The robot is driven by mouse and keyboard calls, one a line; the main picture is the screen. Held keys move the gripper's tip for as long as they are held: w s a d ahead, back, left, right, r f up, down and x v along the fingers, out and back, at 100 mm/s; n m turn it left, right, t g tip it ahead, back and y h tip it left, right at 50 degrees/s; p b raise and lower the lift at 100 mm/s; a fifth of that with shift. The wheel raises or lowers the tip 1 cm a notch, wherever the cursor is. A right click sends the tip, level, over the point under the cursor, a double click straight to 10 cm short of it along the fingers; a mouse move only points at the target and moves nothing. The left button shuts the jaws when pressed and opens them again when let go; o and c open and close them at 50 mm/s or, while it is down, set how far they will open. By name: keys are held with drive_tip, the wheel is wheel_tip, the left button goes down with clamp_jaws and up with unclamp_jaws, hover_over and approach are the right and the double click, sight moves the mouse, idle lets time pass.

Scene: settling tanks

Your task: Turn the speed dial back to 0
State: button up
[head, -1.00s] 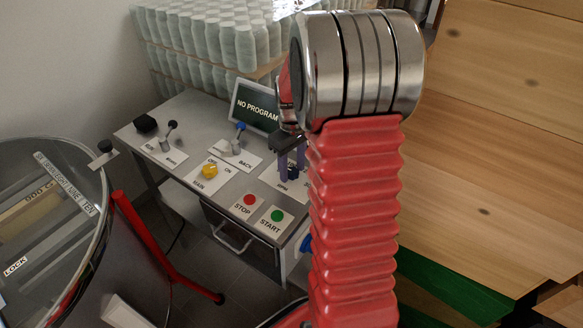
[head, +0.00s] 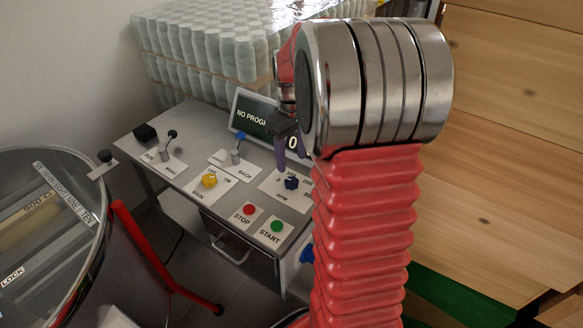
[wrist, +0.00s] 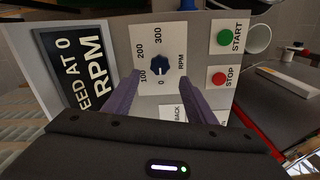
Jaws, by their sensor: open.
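The speed dial is a small dark blue knob (head: 291,183) on a white plate marked RPM on the desk panel. In the wrist view the fingertips (wrist: 160,79) are spread to either side below the dial. The screen (wrist: 76,68) partly reads "EED AT 0 RPM".
Beside the dial are the red STOP button (head: 249,209), green START button (head: 276,226) and yellow MAIN switch (head: 209,180). Two small levers stand further left, the nearer one blue-tipped (head: 239,144). The screen (head: 252,112) rises behind; stacked jars stand beyond it. A round glass-topped tank (head: 95,235) is at left.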

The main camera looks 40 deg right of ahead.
wheel_tip(320, 180, up, 5)
drive_tip(key=shift+r, duration=0.2)
drive_tip(key=shift+w, duration=0.1)
idle(0.6)
drive_tip(key=s+a+r+t, duration=0.2)
drive_tip(key=s+a, duration=0.6)
drive_tip(key=a, duration=0.3)
drive_tip(key=s+a+r+m+t, duration=0.1)
drive_tip(key=s+a+t, duration=0.2)
drive_tip(key=s+a, duration=0.6)
drive_tip(key=a, duration=0.3)
drive_tip(key=shift+s+a+r+t, duration=0.2)
drive_tip(key=shift+s+r+t, duration=0.1)
drive_tip(key=shift+r, duration=0.1)
drive_tip(key=shift+o, duration=0.4)
drive_tip(key=shift+w, duration=0.1)
idle(1.2)
